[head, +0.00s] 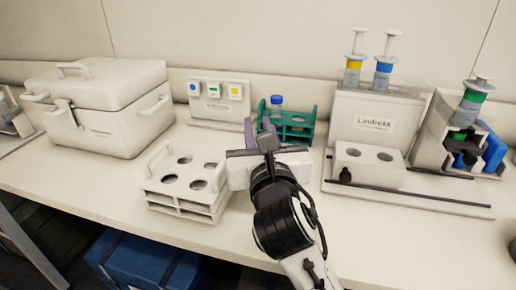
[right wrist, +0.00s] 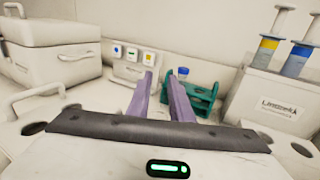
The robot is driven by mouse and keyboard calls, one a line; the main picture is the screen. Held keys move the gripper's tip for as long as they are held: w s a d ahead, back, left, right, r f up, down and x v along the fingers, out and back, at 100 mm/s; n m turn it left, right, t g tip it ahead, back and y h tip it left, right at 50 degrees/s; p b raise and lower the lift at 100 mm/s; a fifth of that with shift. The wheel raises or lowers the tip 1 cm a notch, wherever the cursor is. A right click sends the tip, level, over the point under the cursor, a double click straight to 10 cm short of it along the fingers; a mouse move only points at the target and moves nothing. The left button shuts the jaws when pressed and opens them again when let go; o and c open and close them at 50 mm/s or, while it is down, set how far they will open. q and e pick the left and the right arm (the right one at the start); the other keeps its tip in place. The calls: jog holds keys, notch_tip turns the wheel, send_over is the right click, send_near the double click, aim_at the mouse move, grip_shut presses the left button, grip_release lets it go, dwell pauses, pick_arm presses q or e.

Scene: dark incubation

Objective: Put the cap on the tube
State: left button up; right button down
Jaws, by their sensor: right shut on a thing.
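A tube with a blue cap-like top (head: 276,100) stands upright in the green rack (head: 299,128) at the back of the bench. It also shows in the right wrist view (right wrist: 183,72), just beyond and right of my fingertips. The picture is too small to tell whether the blue top is a separate cap. My right gripper (head: 258,128) has purple fingers and is in front of and left of the green rack. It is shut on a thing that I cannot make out. In the right wrist view its fingers (right wrist: 164,80) stand a little apart. My left gripper is not in view.
A white rack (head: 186,203) with empty holes stands left of my right arm. A white lidded box (head: 100,105) is at the back left. A panel with coloured buttons (head: 218,105), a Lindrekk syringe stand (head: 375,118) and another holder (head: 462,135) line the back.

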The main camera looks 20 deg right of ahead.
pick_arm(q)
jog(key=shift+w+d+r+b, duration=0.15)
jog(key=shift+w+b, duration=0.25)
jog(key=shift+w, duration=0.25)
pick_arm(e)
notch_tip(320, 180, down, 4)
jog(key=shift+r, duration=0.2)
jog(key=c, duration=1.6)
grip_release()
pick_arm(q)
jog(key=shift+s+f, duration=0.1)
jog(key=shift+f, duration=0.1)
pick_arm(e)
jog(key=shift+r, duration=0.1)
